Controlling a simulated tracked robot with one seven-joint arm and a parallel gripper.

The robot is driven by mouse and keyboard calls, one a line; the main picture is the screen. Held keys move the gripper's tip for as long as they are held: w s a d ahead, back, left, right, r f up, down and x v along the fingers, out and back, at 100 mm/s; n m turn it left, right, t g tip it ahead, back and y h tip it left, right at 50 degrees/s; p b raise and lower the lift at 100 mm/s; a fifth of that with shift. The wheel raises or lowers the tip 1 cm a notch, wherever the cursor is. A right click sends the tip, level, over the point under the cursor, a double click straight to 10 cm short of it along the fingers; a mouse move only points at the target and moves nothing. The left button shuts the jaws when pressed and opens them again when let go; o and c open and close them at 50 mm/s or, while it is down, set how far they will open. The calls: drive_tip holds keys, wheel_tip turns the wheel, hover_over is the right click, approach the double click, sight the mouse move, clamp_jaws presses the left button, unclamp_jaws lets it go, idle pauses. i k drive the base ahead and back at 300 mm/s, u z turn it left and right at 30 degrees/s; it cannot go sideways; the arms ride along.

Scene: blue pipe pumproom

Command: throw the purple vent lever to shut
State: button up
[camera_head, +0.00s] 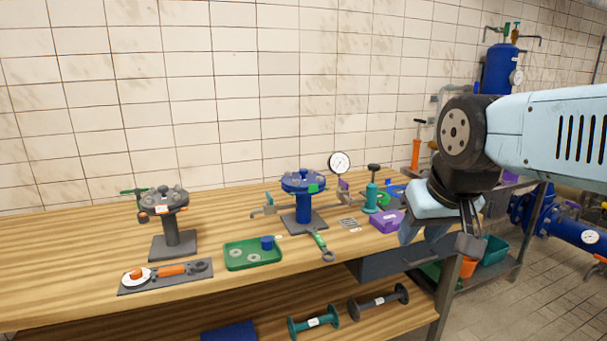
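A small purple lever-like piece (343,185) shows just below the round white gauge (339,162), on grey pipework behind the blue flanged stand on the bench. It is small and partly hidden, so I cannot tell its exact position. My gripper (438,240) hangs at the bench's right front corner, to the right of the purple piece and nearer to me. Its fingers look spread apart with nothing between them. It is well apart from the purple piece.
The blue flanged stand (303,205), a teal hand pump (371,198) and a purple box (386,221) stand around the pipework. The bench's left end is clear.

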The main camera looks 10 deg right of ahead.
sight(344, 186)
drive_tip(key=u, duration=0.1)
drive_tip(key=i, duration=1.15)
drive_tip(key=z, duration=0.2)
